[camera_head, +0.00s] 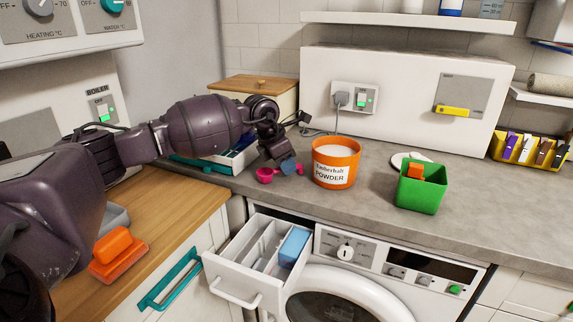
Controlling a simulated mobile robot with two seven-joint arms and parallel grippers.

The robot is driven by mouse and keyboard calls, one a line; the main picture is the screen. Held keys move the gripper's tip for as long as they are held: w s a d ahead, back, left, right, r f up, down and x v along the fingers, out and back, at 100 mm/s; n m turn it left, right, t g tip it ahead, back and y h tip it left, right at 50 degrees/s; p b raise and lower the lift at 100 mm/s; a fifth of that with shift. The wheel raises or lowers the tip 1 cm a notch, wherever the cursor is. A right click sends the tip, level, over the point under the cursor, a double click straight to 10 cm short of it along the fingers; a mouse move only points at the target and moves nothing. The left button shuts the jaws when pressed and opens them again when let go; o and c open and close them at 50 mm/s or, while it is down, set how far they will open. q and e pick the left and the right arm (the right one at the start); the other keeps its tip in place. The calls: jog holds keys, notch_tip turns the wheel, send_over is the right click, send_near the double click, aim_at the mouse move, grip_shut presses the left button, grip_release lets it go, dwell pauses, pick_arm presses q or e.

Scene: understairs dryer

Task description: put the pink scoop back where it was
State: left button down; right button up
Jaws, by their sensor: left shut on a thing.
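The pink scoop (265,175) is at the back left of the grey counter, left of the orange powder tub (335,165). Its round bowl is on the left, and a bit of pink shows to the right of my fingers. My left gripper (289,168) reaches down from the left and is shut on the scoop at its handle. The fingers hide the middle of the scoop. I cannot tell whether the scoop touches the counter. My right gripper is not in view.
A green box (422,190) with an orange thing stands right of the tub, before a white dish (408,160). The washer's detergent drawer (232,274) is pulled out, with a blue block inside. An orange brush (116,250) lies on the wooden worktop. The counter's right side is clear.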

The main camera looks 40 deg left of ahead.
aim_at(269, 171)
pick_arm(q)
jog(key=c, duration=1.1)
grip_release()
jog(key=shift+f, duration=0.15)
jog(key=shift+r, duration=0.55)
jog(key=p+v, duration=0.2)
jog(key=v, duration=0.9)
jog(key=shift+s, duration=0.15)
